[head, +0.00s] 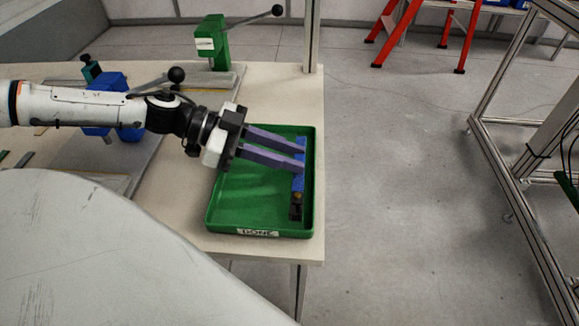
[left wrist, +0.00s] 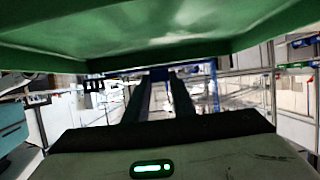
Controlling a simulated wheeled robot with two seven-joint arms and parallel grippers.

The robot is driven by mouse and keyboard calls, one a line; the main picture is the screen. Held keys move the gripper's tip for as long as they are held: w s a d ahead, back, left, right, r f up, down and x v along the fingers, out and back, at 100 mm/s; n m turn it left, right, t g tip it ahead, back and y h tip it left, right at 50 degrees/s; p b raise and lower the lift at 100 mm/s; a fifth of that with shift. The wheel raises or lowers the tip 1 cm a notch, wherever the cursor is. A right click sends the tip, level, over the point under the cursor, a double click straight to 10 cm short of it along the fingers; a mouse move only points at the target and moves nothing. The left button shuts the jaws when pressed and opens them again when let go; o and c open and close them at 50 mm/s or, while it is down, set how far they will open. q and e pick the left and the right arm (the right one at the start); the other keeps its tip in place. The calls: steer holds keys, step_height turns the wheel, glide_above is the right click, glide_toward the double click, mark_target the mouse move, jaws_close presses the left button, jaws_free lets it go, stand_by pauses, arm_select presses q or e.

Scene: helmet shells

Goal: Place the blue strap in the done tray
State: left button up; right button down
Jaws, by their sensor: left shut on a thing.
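The blue strap (head: 298,182), with a dark buckle-like end toward the front, is at the right side of the green done tray (head: 225,207). My left gripper (head: 302,159) reaches in from the left and is shut on the strap near its far end. I cannot tell whether the strap touches the tray floor. In the left wrist view the green tray (left wrist: 150,40) fills the top, and the fingers (left wrist: 160,92) show below it. My right gripper is not in view.
The tray sits at the right edge of the pale table (head: 275,90), with open floor beyond. A green clamp stand (head: 217,45) with a lever stands at the back. A blue fixture (head: 128,128) is partly behind my left arm. A metal frame (head: 530,215) stands at the right.

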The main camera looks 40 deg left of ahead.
arm_select(q)
step_height(320, 180, down, 3)
steer(key=b, duration=0.3)
steer(key=shift+f, duration=0.15)
steer(key=o, duration=1)
